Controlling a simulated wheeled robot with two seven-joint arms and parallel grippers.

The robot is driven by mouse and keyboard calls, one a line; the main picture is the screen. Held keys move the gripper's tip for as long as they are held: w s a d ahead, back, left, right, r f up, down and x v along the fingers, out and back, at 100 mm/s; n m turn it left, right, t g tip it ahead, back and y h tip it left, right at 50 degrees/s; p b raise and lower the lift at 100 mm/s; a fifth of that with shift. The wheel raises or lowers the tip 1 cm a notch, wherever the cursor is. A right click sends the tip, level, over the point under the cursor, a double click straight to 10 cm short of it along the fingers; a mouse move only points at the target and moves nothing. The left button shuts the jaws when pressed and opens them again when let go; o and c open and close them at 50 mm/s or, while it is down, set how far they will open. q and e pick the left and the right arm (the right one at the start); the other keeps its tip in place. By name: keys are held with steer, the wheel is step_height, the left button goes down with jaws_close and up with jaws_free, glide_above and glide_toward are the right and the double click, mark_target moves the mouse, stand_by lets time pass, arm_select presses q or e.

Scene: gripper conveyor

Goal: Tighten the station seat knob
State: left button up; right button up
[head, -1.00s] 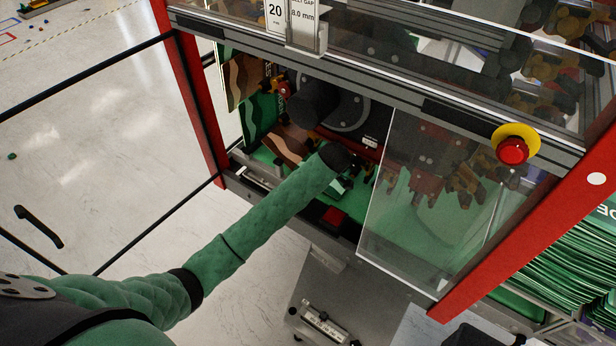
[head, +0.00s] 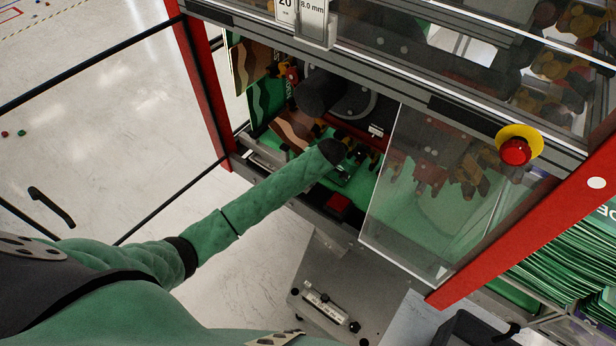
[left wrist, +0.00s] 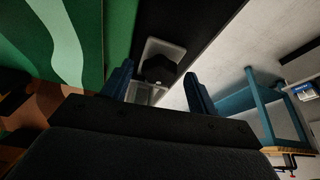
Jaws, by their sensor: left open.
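My left arm reaches from the left into the open front of the machine. My left gripper (head: 346,172) is small and partly hidden there, just past the arm's black cuff. In the left wrist view, my left gripper (left wrist: 158,88) is open, with its two blue fingers apart. A black knob-like block (left wrist: 160,68) on a pale metal plate (left wrist: 163,47) shows beyond and between the fingertips. It looks like the seat knob, and I cannot tell whether the fingers touch it. The knob cannot be made out in the head view. My right gripper is not in view.
A clear panel (head: 415,200) covers the opening's right side. A red emergency button (head: 515,151) sits on the frame rail. A red square (head: 339,203) lies at the front edge of the opening. Green sheets (head: 565,245) are stacked at the right. The floor at left is mostly clear.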

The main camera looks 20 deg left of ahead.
arm_select(q)
steer(key=shift+f, duration=0.1)
steer(key=c, duration=1)
steer(key=shift+m, duration=0.4)
steer(key=m, duration=0.1)
steer(key=m+t, duration=0.1)
steer(key=m, duration=0.1)
steer(key=shift+s+a+m+t+h, duration=0.15)
steer(key=shift+s+m+t+h, duration=0.15)
steer(key=shift+m, duration=0.1)
steer(key=m, duration=0.1)
steer(key=m+t, duration=0.1)
steer(key=m, duration=0.1)
steer(key=m+h, duration=0.1)
steer(key=shift+s+a, duration=0.1)
steer(key=shift+a, duration=0.15)
steer(key=m, duration=0.2)
steer(key=m+h, duration=0.1)
steer(key=m, duration=0.1)
steer(key=shift+a+t, duration=0.2)
steer(key=shift+t, duration=0.2)
steer(key=shift+a+m+h, duration=0.2)
steer(key=shift+m+h, duration=0.9)
steer(key=shift+m, duration=1.1)
